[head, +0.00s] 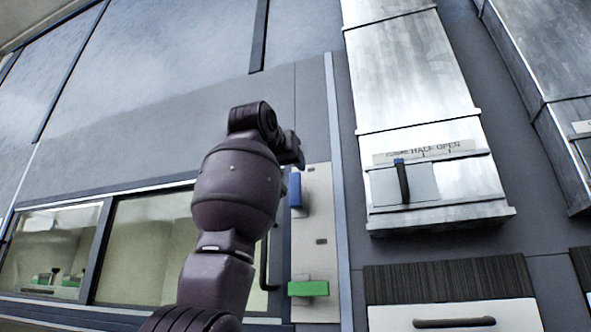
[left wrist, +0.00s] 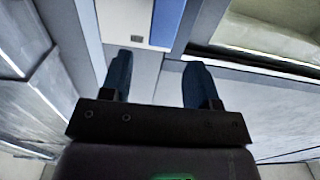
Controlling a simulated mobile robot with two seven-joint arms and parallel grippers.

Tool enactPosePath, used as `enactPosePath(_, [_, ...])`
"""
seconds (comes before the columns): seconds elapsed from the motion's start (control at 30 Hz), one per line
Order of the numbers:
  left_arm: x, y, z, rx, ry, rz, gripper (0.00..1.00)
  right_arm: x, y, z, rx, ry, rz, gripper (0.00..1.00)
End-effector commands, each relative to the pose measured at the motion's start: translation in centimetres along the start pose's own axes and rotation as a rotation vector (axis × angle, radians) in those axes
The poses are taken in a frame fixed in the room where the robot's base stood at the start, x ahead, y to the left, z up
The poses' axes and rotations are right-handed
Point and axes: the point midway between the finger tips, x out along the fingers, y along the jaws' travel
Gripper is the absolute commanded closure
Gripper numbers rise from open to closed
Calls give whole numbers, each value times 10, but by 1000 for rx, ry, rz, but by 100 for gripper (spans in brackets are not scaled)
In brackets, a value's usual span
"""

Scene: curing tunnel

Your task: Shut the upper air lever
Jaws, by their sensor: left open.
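A pale upright panel (head: 318,245) beside the window carries a blue block-like handle (head: 295,190) high up and a green one (head: 309,288) lower down. The blue one looks like the upper lever; no label on it is readable. My left gripper (head: 296,150) is partly hidden by its own wrist and appears just above the blue handle in the picture. In the left wrist view its two fingers (left wrist: 158,82) are apart with nothing between them. The blue handle (left wrist: 166,22) shows beyond the fingertips, at the top edge. My right gripper is not in view.
A metal duct (head: 418,75) at the right has a dark lever (head: 403,182) under a scale reading "HALF OPEN". A drawer (head: 452,316) with a dark handle is below it. Windows (head: 148,245) are left of the panel. Another duct (head: 548,60) stands far right.

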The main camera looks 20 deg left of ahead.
Motion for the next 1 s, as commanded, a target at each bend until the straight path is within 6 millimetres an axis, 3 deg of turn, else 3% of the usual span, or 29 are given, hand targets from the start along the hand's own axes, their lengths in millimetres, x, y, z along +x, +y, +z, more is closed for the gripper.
enactPosePath(0.1, [21,0,-2,0,-4,0,45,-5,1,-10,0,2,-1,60])
enactPosePath(0.33, [48,0,-2,0,-2,0,45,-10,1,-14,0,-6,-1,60])
enactPosePath(0.77, [57,0,0,0,1,0,45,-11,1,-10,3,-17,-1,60])
enactPosePath(1.0, [56,0,0,0,1,0,78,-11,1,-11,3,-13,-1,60])
